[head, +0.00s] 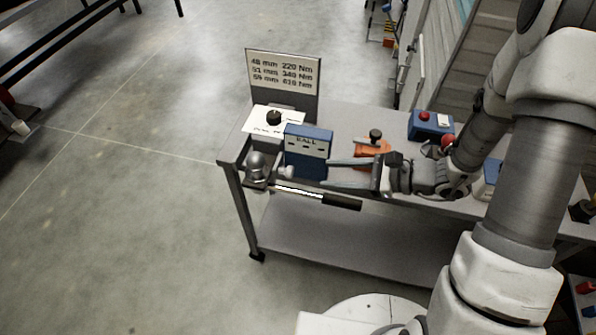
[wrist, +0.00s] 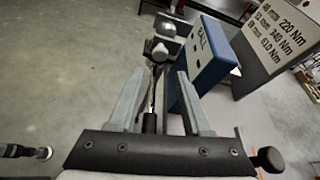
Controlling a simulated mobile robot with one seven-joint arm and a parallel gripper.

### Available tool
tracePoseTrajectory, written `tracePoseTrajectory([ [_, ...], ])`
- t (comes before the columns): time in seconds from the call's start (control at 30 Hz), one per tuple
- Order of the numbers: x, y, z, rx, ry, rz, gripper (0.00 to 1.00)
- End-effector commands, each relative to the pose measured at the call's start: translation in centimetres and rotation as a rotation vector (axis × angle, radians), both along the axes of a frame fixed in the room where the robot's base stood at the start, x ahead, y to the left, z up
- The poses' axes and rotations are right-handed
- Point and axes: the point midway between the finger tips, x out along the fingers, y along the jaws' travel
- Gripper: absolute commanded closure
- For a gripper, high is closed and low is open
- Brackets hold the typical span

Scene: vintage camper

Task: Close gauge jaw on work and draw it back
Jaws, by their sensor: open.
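My gripper (head: 328,174) is open, its two fingers pointing left across the table's front. In the wrist view my gripper (wrist: 161,74) has a gap between its fingertips. A bar tool with a black handle (head: 343,202) and bright shaft (head: 298,192) runs left to the table's front corner; its handle (wrist: 150,122) shows between the fingers in the wrist view. A grey ball (head: 256,160) sits on a dark mount there, with a smaller pale round part (head: 286,172) beside it. A blue box labelled BALL (head: 307,143) stands just behind the fingers. I cannot tell which part is the gauge jaw.
A sign with mm and Nm values (head: 283,76) stands behind a white card with a black knob (head: 274,118). An orange piece with a black knob (head: 374,142) lies behind my gripper. A blue box with a red button (head: 430,123) is farther right.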

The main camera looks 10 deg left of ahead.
Motion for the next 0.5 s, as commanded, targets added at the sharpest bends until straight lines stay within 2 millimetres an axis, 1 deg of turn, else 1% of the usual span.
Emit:
tracePoseTrajectory([
  [0.03, 0.0, 1.2, -0.6, 0.001, 0.002, 0.006, 0.51],
  [0.1, 0.3, 2.6, -1.2, 0.0, 0.002, 0.005, 0.51],
  [0.3, 0.9, 6.2, -2.5, 0.0, 0.001, 0.005, 0.51],
  [0.4, 1.2, 7.4, -3.0, 0.0, 0.0, 0.003, 0.51],
  [0.5, 1.4, 8.1, -3.4, -0.001, 0.0, 0.001, 0.51],
])
